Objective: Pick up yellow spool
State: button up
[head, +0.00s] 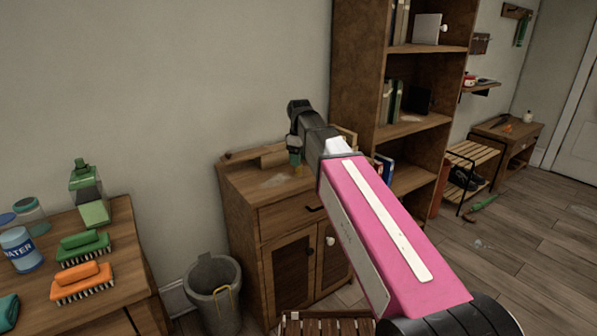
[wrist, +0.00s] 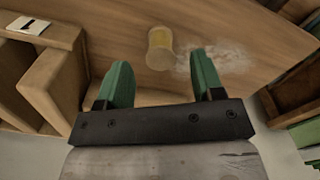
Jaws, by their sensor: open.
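The yellow spool (wrist: 159,48) stands on a brown wooden surface in the wrist view, with a pale rim around its yellow middle. My gripper (wrist: 158,72) is open and empty, its two green fingers apart. The spool shows between and just beyond the fingertips, apart from both. In the head view my gripper (head: 295,157) is over the top of the wooden cabinet (head: 245,182).
A wooden box-like piece (wrist: 55,85) stands left of the fingers. A tall bookshelf (head: 352,90) rises right of the cabinet. A bin (head: 212,290) stands on the floor, and a table (head: 125,240) with brushes and bottles is at left. A pale smear (wrist: 222,60) marks the surface beside the spool.

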aim_at(299, 170)
jog(key=shift+f, duration=1.35)
jog(key=c, duration=1)
jog(key=shift+r, duration=0.1)
